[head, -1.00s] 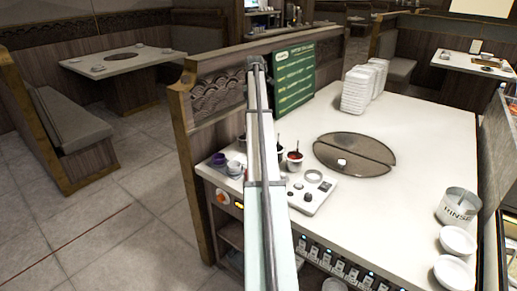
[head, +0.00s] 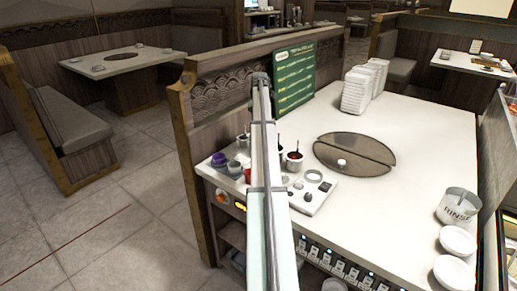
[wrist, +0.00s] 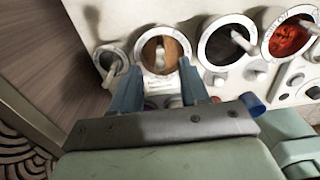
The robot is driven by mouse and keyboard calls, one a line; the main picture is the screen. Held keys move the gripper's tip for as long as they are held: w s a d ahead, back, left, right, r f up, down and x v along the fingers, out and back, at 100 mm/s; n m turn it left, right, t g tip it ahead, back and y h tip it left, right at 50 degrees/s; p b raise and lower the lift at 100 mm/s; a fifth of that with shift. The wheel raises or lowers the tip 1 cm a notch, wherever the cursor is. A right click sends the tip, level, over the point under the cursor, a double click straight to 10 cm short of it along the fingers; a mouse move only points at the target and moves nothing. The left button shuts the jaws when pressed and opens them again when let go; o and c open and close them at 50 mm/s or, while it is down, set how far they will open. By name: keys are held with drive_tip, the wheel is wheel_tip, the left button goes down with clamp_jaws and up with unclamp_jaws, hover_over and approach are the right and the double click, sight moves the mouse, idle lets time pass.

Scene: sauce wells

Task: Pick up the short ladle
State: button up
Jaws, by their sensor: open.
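In the wrist view my gripper (wrist: 158,73) is open, its two blue-grey fingers spread with nothing seen between them. The fingertips appear just in front of a round well of brown sauce (wrist: 153,47), which has a pale ladle handle (wrist: 160,56) in it. A small well (wrist: 109,56) with a pale handle (wrist: 113,70) is to the left. A dark well (wrist: 216,48) and a red well (wrist: 288,38), each with a pale handle, are to the right. I cannot tell which ladle is the short one. My gripper is hidden behind my arm in the head view.
A green menu board (head: 294,78) and stacked white trays (head: 358,92) are behind. The white tabletop (head: 410,130) has clear room to the right.

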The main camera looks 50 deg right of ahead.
drive_tip(key=shift+s+d+f, duration=0.1)
drive_tip(key=shift+d+f, duration=0.05)
drive_tip(key=shift+f, duration=1.15)
drive_tip(key=shift+d+f, duration=0.1)
drive_tip(key=shift+f, duration=1.15)
clamp_jaws()
